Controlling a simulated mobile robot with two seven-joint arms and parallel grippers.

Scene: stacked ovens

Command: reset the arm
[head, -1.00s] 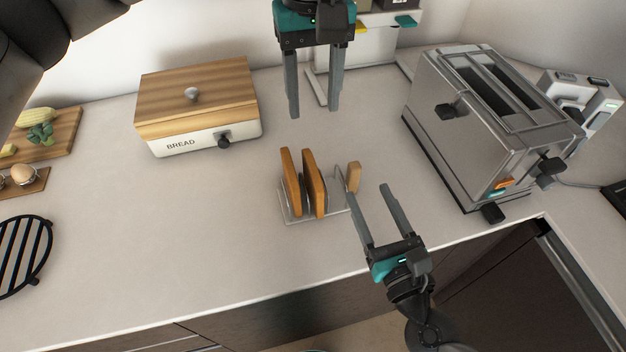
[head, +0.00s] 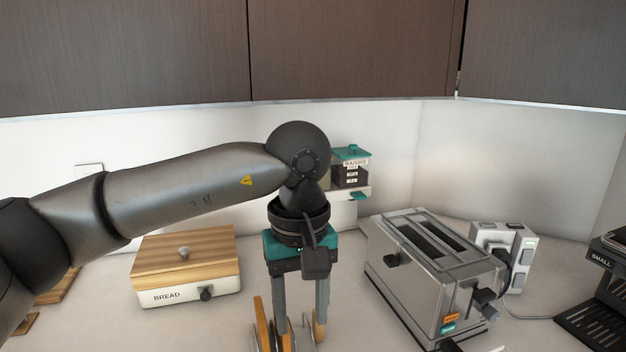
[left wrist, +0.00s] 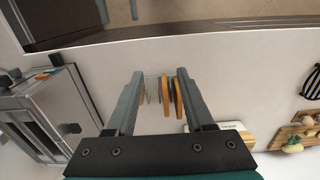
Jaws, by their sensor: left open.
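My left arm reaches in from the left in the head view. Its gripper (head: 300,322) points down, its fingers apart above and around the toast rack area; I cannot tell whether they touch anything. Brown bread slices (head: 262,325) stand upright by the fingers, cut off by the bottom edge. In the left wrist view the open fingers (left wrist: 160,74) are empty, and the slices (left wrist: 166,98) show in the gap between and below them. My right gripper is out of view.
A wooden-lidded bread box (head: 190,297) stands left of the gripper. A steel toaster (head: 425,300) stands to the right, with a white appliance (head: 500,255) behind it. A white machine with a teal-lidded container (head: 350,170) is behind. Dark cupboards (head: 350,50) hang above.

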